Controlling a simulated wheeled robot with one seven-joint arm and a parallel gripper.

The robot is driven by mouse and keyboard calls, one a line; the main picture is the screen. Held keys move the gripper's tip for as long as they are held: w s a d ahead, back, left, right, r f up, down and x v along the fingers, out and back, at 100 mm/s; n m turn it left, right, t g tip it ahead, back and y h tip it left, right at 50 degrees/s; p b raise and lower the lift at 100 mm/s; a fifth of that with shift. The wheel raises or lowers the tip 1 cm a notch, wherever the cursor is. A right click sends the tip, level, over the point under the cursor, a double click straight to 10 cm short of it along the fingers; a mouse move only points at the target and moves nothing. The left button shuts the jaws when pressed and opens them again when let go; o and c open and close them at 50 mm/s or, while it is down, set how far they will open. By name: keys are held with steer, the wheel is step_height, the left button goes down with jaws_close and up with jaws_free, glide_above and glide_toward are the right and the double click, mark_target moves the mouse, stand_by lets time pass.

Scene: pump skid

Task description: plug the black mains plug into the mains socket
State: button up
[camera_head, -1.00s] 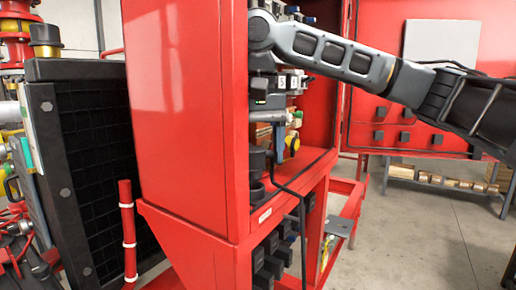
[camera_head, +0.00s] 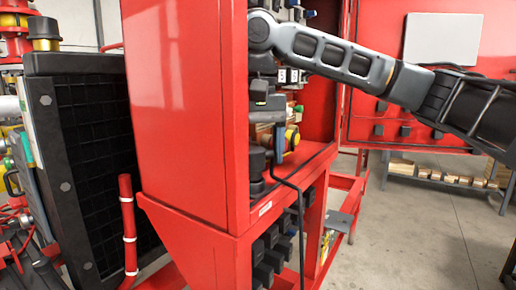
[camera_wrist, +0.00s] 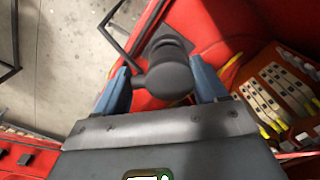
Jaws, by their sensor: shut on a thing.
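The black mains plug (camera_wrist: 168,80) is between the two blue-grey fingers of my gripper (camera_wrist: 165,88) in the wrist view. The gripper is shut on it. Its black cable runs off to the upper left. A square black fitting (camera_wrist: 160,46), which looks like the mains socket, shows directly beyond the plug on the red surface. The plug overlaps it, and I cannot tell whether the plug is seated in it. In the head view my gripper (camera_head: 275,140) points down inside the red cabinet, with a black body (camera_head: 257,160) low beside it, partly hidden by the cabinet edge.
The red cabinet wall (camera_head: 185,110) hides much of the work from the head view. A bent black cable (camera_head: 298,193) hangs over the cabinet's lower edge. Terminal blocks with yellow-ended wires (camera_wrist: 280,90) are at the right of the wrist view. Open floor (camera_head: 420,225) lies to the right.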

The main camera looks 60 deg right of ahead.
steer(key=shift+f, duration=1.1)
steer(key=o, duration=1.2)
steer(key=shift+r, duration=0.1)
steer(key=shift+r, duration=3.85)
